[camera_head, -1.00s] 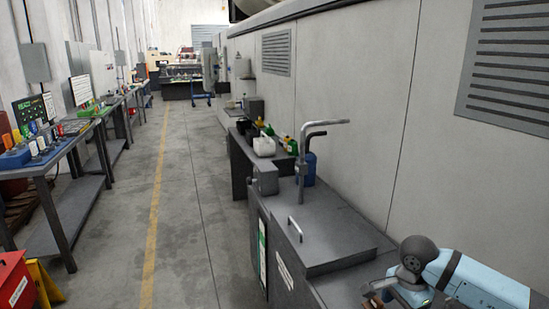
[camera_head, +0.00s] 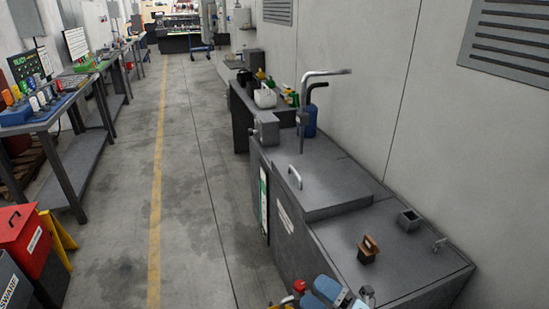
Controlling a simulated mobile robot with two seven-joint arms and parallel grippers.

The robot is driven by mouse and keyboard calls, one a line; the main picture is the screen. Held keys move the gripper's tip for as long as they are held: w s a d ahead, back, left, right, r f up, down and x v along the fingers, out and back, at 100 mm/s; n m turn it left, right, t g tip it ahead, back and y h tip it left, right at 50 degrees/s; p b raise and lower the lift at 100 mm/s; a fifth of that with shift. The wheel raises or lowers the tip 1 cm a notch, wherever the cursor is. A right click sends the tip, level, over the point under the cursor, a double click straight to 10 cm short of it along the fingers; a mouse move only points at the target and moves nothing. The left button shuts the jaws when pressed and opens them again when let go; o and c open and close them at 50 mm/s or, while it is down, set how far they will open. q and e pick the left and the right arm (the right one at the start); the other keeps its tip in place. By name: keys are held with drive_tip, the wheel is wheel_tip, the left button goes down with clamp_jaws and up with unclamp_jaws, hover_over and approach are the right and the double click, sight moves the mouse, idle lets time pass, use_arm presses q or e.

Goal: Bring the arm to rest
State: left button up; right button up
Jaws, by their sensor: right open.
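My right arm (camera_head: 330,290), light blue and grey, shows only in part at the bottom edge of the head view. My right gripper (camera_head: 367,296) is open at the bottom edge, low in front of the grey bench, and much of it is cut off by the frame. A small brown block on a dark base (camera_head: 369,246) stands upright on the bench top, beyond the gripper and apart from it. My left gripper is out of view.
The grey bench (camera_head: 400,275) carries a small square socket (camera_head: 409,219), a small tap (camera_head: 439,245) and a bent pipe (camera_head: 303,105). A red box (camera_head: 27,240) and a yellow stand (camera_head: 58,240) are at the left. The aisle floor (camera_head: 195,210) is clear.

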drive_tip(key=s+d+f+m+g+h, duration=0.1)
drive_tip(key=s+d+f+m+h, duration=0.5)
drive_tip(key=f+m, duration=0.55)
drive_tip(key=s+d+f+m+g+h, duration=0.2)
drive_tip(key=s+d+f+m+h, duration=0.2)
drive_tip(key=s+f+m+h, duration=0.75)
use_arm(q)
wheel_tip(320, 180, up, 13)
drive_tip(key=p, duration=1.4)
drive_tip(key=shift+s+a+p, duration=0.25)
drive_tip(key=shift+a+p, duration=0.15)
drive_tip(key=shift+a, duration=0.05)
use_arm(e)
drive_tip(key=w+d+r+m+t+y, duration=0.1)
drive_tip(key=w+r+m+y, duration=0.1)
drive_tip(key=r, duration=1.4)
drive_tip(key=shift+w+r+y, duration=0.2)
drive_tip(key=shift+w+y, duration=0.35)
drive_tip(key=shift+y, duration=0.4)
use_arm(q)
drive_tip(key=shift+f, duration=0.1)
